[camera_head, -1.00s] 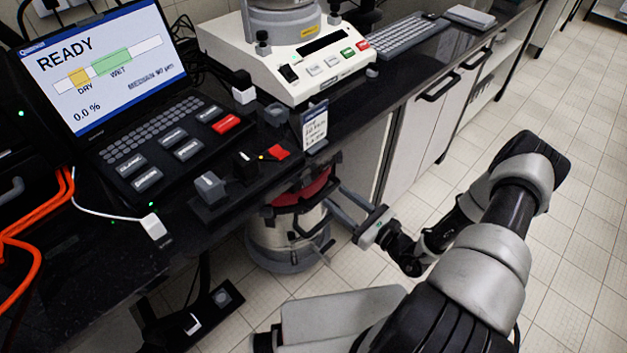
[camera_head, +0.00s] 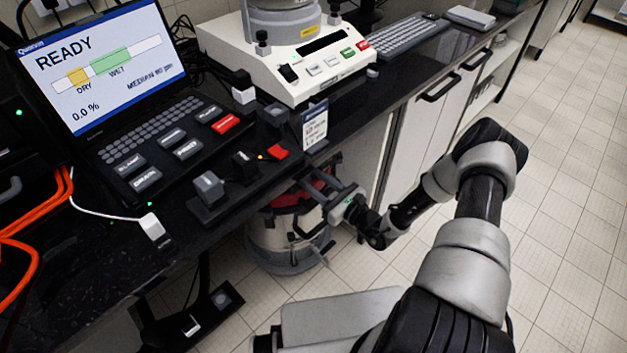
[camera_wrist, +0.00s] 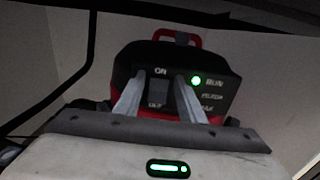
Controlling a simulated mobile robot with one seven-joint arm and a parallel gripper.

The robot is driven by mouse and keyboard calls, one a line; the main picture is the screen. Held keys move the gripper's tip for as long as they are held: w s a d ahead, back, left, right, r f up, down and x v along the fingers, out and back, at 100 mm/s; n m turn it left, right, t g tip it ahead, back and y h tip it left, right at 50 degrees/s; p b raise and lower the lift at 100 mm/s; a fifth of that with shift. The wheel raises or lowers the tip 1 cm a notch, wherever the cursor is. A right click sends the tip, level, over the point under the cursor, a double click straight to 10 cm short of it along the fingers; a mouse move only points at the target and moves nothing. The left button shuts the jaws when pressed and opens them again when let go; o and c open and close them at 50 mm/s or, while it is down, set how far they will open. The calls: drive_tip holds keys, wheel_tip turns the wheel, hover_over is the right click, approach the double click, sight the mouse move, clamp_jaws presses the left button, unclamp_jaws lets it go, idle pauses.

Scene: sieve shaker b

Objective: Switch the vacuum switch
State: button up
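The vacuum (camera_head: 285,232) stands on the floor under the bench edge, a metal drum with a red and black top. In the wrist view its black head (camera_wrist: 125,85) carries a panel with a dark rocker switch (camera_wrist: 158,97), marked ON above. A lit green lamp (camera_wrist: 196,80) labelled RUN is to the right of the switch. My gripper (camera_wrist: 158,82) is open, its two fingers apart on the left and right of the switch. In the head view my gripper (camera_head: 318,194) reaches to the vacuum's top; contact cannot be told.
The black bench (camera_head: 330,130) overhangs the vacuum. On it are a laptop showing READY (camera_head: 105,65), a white shaker base (camera_head: 300,65), a small sign (camera_head: 314,124) and a keyboard (camera_head: 395,37). White cabinets (camera_head: 415,145) stand at right. The tiled floor is open at right.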

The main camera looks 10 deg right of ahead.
drive_tip(key=c, duration=0.7)
drive_tip(key=shift+d+f+t+b, duration=0.1)
drive_tip(key=shift+f+t+b, duration=0.35)
drive_tip(key=shift+b, duration=0.75)
drive_tip(key=shift+c, duration=0.2)
drive_tip(key=shift+s+f+y+b, duration=0.1)
drive_tip(key=shift+f+y+b, duration=0.35)
drive_tip(key=shift+b, duration=0.45)
drive_tip(key=shift+d+t+b, duration=0.1)
drive_tip(key=shift+t+b, duration=0.35)
drive_tip(key=shift+b, duration=0.1)
drive_tip(key=shift+s+r+t+y+b, duration=0.1)
drive_tip(key=shift+r+t+y+b, duration=0.2)
drive_tip(key=shift+y+b, duration=0.2)
drive_tip(key=shift+r, duration=0.15)
drive_tip(key=o, duration=1)
drive_tip(key=shift+o, duration=0.2)
